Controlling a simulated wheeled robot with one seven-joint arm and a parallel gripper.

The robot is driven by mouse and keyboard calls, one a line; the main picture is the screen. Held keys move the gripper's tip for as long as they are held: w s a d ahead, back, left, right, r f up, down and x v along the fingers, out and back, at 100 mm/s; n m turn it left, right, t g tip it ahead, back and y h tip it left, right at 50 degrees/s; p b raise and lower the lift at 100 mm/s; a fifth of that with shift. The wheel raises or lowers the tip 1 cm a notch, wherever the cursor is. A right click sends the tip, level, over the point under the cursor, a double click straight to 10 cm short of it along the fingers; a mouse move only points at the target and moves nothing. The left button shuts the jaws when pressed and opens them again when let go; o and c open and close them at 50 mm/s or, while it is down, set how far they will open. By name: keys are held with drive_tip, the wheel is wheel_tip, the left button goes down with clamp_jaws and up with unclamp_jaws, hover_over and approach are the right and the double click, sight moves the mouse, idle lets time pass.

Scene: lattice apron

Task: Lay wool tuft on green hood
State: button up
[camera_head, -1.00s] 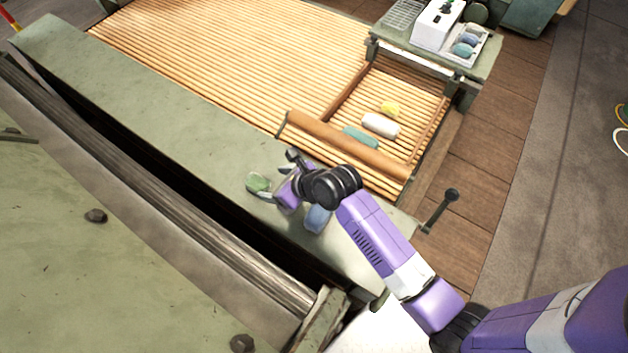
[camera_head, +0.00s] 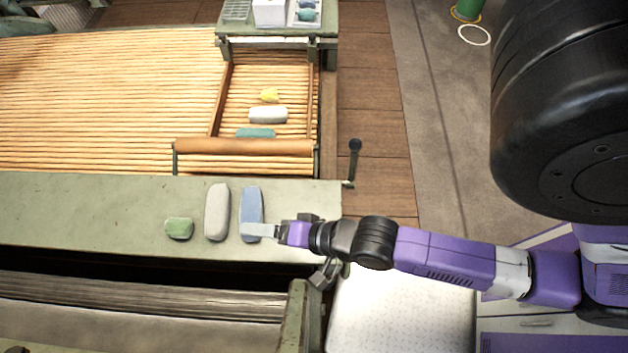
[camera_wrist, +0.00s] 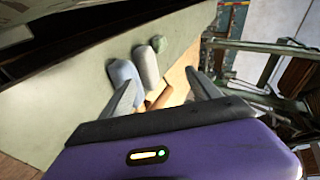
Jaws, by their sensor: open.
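The green hood (camera_head: 90,215) is a long pale-green metal ledge across the head view. On it lie a small green tuft (camera_head: 179,229), a longer pale grey tuft (camera_head: 217,212) and a blue tuft (camera_head: 251,205). On the slatted lattice beyond lie a small yellow tuft (camera_head: 270,96), a white one (camera_head: 268,115) and a teal one (camera_head: 255,133). My gripper (camera_head: 258,231) is open over the hood, at the blue tuft's near end, partly covering it. In the wrist view the spread fingers (camera_wrist: 163,92) show nothing held between them. I cannot tell which tuft the task means.
A wooden roller (camera_head: 245,147) runs between the hood and the side-railed lattice section. A green table (camera_head: 275,33) with a white box and tray stands beyond. A crank handle (camera_head: 354,160) rises beyond the hood's right end. A dark gap lies along the hood's near side.

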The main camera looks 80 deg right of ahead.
drive_tip(key=s+r+n+t, duration=0.2)
drive_tip(key=s+r+n, duration=0.9)
drive_tip(key=r+n, duration=0.4)
drive_tip(key=shift+a+r+n+t, duration=0.2)
drive_tip(key=shift+r+n+t, duration=0.2)
